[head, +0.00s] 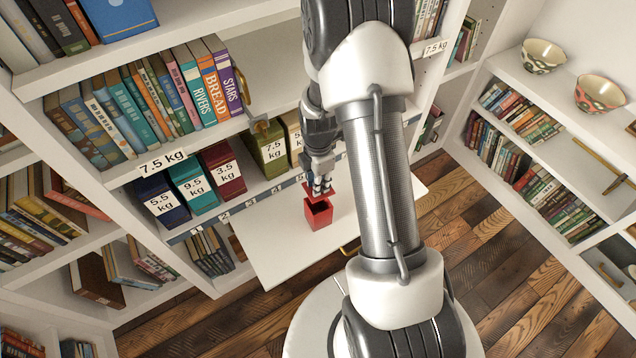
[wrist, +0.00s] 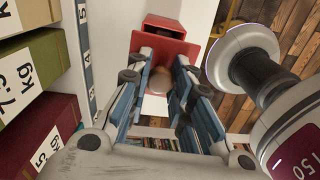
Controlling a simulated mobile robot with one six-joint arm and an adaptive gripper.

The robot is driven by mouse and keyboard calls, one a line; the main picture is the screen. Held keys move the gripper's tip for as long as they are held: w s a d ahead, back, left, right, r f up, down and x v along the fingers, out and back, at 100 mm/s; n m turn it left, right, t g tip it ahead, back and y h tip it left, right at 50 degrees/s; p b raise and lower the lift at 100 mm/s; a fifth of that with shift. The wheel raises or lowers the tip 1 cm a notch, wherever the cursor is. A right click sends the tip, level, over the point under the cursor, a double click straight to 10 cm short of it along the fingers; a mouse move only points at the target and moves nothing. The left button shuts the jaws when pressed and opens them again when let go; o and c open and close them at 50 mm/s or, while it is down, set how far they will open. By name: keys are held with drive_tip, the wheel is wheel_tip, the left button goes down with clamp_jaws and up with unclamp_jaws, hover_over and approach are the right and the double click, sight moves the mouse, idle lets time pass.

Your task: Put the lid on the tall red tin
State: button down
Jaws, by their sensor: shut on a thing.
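The tall red tin (head: 319,217) stands open on the white pull-out board, its dark inside showing from above. My gripper (head: 321,187) is just above and behind it in the head view. The red lid (head: 311,188) is in the gripper, slightly above the tin's far rim and apart from it as far as I can tell. In the wrist view my gripper (wrist: 160,85) is shut on the lid's round knob, and the lid's red plate (wrist: 150,46) spreads beyond the fingers. The tin (wrist: 165,27) shows past the lid, with part of it hidden.
Weight-labelled tins, including a dark red one (head: 222,171) and a green one (head: 268,150), stand on the shelf behind the pull-out board (head: 276,258). Books (head: 150,100) fill the shelf above. The board is bare around the tall tin. Bowls (head: 543,56) stand at right.

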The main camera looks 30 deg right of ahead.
drive_tip(key=shift+f, duration=0.2)
wheel_tip(320, 180, down, 6)
drive_tip(key=b, duration=0.4)
drive_tip(key=shift+b, duration=0.3)
drive_tip(key=shift+f, duration=0.1)
idle(1.6)
drive_tip(key=c, duration=1.3)
unclamp_jaws()
drive_tip(key=shift+c, duration=0.2)
drive_tip(key=o, duration=0.5)
